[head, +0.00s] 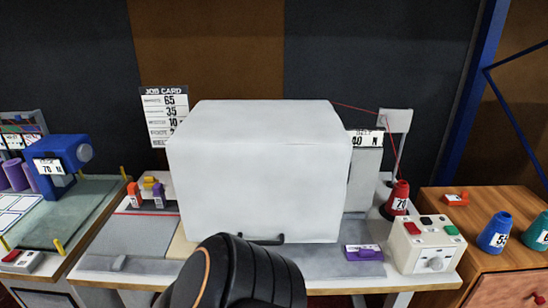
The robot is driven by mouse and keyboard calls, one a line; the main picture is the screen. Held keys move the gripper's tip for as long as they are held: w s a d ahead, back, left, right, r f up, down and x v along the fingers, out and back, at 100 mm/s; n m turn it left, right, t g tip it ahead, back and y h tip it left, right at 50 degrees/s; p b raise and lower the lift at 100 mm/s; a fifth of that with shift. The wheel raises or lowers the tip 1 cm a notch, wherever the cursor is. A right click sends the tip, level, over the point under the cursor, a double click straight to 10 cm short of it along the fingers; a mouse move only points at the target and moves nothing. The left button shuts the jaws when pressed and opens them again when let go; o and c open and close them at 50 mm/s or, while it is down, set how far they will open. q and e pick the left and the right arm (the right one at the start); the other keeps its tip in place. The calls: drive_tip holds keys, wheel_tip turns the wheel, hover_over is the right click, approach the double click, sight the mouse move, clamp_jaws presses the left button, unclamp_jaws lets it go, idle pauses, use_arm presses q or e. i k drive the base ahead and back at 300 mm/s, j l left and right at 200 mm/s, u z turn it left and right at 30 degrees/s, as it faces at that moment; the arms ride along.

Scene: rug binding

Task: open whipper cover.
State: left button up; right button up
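The whipper cover (262,170) is a large pale grey-white box in the middle of the bench. It looks closed, and it hides whatever is under it. A dark handle (268,240) shows at its lower front edge, partly hidden by one of my arm links. That black link with an orange ring rises from the bottom of the picture in front of the cover. I cannot tell which arm it belongs to or whether it touches the cover. No fingertips of my left or right gripper show.
A control box (427,244) with buttons, a purple block (363,252) and a red thread cone (398,198) stand right of the cover. A job card (165,115) is behind left.

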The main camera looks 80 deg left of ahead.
sight(259, 173)
drive_tip(key=u, duration=2.6)
